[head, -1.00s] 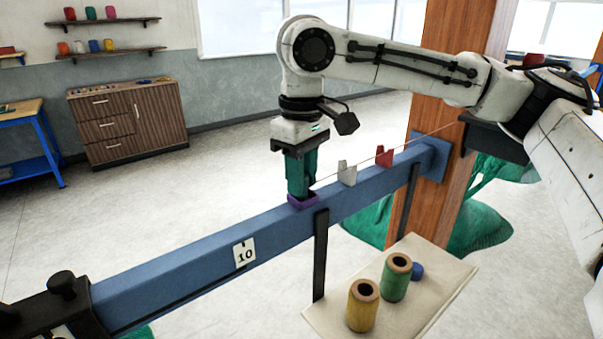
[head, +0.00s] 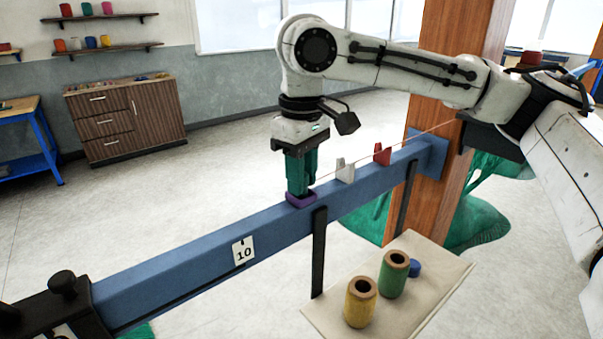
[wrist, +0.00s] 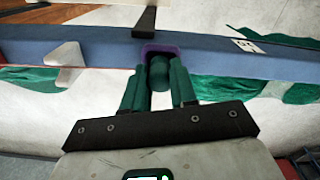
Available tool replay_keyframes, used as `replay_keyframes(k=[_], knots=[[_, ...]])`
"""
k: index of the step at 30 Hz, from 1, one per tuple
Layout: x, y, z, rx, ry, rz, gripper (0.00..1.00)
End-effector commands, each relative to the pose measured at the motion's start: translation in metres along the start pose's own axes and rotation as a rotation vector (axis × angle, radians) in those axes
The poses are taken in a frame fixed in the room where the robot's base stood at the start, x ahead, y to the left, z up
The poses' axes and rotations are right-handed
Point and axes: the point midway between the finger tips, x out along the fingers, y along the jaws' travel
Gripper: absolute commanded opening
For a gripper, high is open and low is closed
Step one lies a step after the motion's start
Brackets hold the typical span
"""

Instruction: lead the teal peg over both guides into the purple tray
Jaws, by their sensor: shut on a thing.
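My gripper (head: 301,188) has green fingers and points down at the purple tray (head: 300,202) on the blue beam. In the wrist view its fingers (wrist: 158,88) stand on both sides of the teal peg (wrist: 160,72), shut on it. The peg's end is at the tray (wrist: 146,48); whether it rests on the tray floor cannot be told. In the head view the fingers hide most of the peg. A white guide (head: 345,171) and a red guide (head: 382,155) stand on the beam, right of the tray. A thin line (head: 430,131) runs past both toward my gripper.
The blue beam (head: 190,262) runs from a black clamp (head: 55,300) to a wooden post (head: 455,70). A pale shelf (head: 425,305) below holds yellow and green spools and a blue cap.

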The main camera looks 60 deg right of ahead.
Motion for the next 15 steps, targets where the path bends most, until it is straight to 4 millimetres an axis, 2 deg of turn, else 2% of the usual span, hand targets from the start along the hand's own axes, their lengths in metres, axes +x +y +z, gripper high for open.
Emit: replay_keyframes(k=[15], knots=[[0.0044,-0.0001,0.0,0.0,0.0,0.0,0.0]])
